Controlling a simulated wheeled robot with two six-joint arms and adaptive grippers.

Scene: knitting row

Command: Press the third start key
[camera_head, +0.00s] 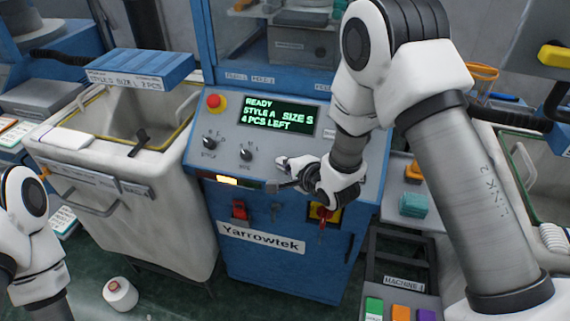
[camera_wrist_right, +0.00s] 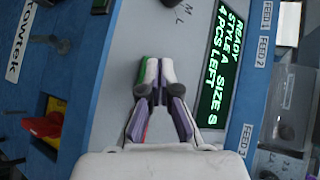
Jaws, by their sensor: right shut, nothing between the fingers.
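The blue Yarrowtek machine (camera_head: 290,266) has a sloped grey control panel (camera_head: 222,139). Its screen (camera_head: 281,115) reads READY, STYLE A, SIZE S, 4 PCS LEFT. My right gripper (camera_head: 279,174) is shut and empty over the right part of the panel, below the screen; it also shows in the right wrist view (camera_wrist_right: 155,76). A small green patch and a red patch show beside the fingers there, mostly hidden, and I cannot tell if they are start keys. I cannot tell whether the fingertips touch the panel. My left gripper is outside the picture.
Two black knobs (camera_head: 246,155) and a red stop button (camera_head: 214,101) are on the panel. A lit strip (camera_head: 228,180) is on its front edge. A red switch on yellow (camera_wrist_right: 46,123) sits below. A large pale bin (camera_head: 185,202) stands left; a yarn cone (camera_head: 120,294) is on the floor.

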